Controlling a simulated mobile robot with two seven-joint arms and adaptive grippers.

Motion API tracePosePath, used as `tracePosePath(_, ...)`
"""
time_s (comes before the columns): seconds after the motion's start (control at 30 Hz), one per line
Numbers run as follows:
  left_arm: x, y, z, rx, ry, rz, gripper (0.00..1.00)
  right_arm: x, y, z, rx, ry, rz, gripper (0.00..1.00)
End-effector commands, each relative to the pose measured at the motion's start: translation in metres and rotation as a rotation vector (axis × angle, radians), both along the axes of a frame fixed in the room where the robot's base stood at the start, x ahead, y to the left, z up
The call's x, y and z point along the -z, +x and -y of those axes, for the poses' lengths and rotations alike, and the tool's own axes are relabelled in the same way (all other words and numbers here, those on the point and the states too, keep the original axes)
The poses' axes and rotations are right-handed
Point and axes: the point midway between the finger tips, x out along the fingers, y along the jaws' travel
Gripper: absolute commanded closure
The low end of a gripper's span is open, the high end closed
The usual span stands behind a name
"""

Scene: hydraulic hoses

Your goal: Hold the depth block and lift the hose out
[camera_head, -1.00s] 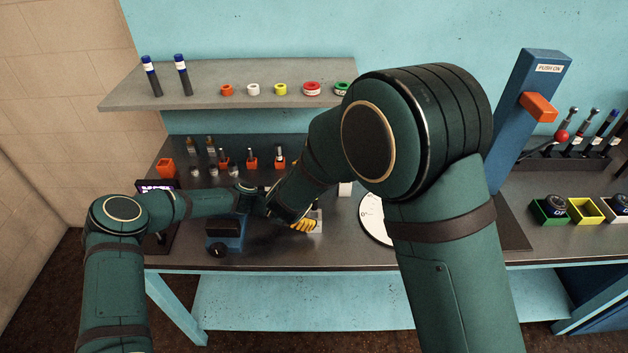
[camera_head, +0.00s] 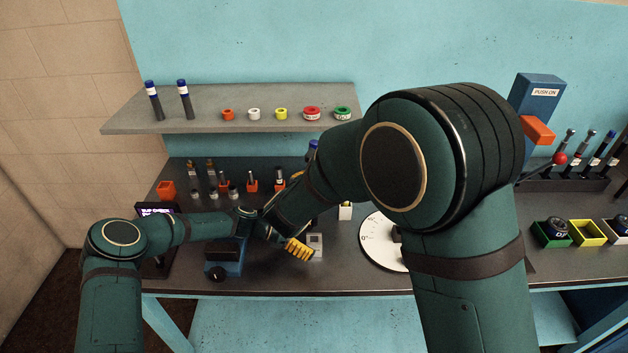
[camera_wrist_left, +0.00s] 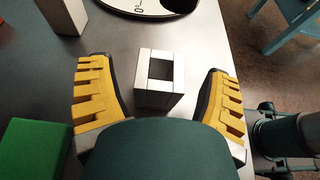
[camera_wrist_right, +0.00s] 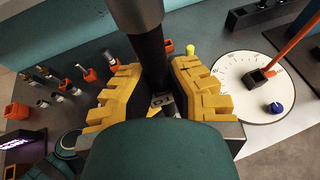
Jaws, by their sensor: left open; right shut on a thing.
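The depth block (camera_wrist_left: 154,100), a small light-grey block with a square hole, stands on the bench; it also shows in the head view (camera_head: 316,251). The hole looks empty. My left gripper (camera_wrist_left: 158,70) is open, with its yellow fingers on either side of the block and gaps to both. In the head view this gripper (camera_head: 299,248) is just left of the block. My right gripper (camera_wrist_right: 158,75) is shut on the dark hose (camera_wrist_right: 153,62), which has a grey sleeve at the top of the right wrist view. My right arm hides this gripper in the head view.
A blue device (camera_head: 224,262) stands left of the block. A white round dial (camera_head: 377,238) lies to the right. Several fittings in orange holders (camera_head: 252,183) stand behind. A shelf (camera_head: 230,98) carries coloured rings and two blue-topped hoses. My right upper arm covers the bench's middle right.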

Motion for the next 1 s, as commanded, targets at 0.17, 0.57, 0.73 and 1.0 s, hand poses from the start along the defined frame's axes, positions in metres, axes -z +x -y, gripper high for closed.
tracePosePath(0.17,-0.008,0.001,-0.018,-0.003,0.002,0.001,0.22,-0.001,0.000,0.000,0.000,0.000,0.001,1.00)
tracePosePath(0.57,-0.037,0.000,-0.090,-0.002,0.002,0.001,0.22,-0.001,0.000,0.000,0.000,0.000,0.001,1.00)
tracePosePath(0.73,-0.043,0.001,-0.106,-0.002,0.001,0.000,0.22,0.000,0.000,0.000,0.000,0.000,0.001,1.00)
tracePosePath(1.0,-0.045,0.000,-0.110,0.000,0.000,-0.001,0.22,-0.001,0.000,0.000,0.000,0.001,0.001,1.00)
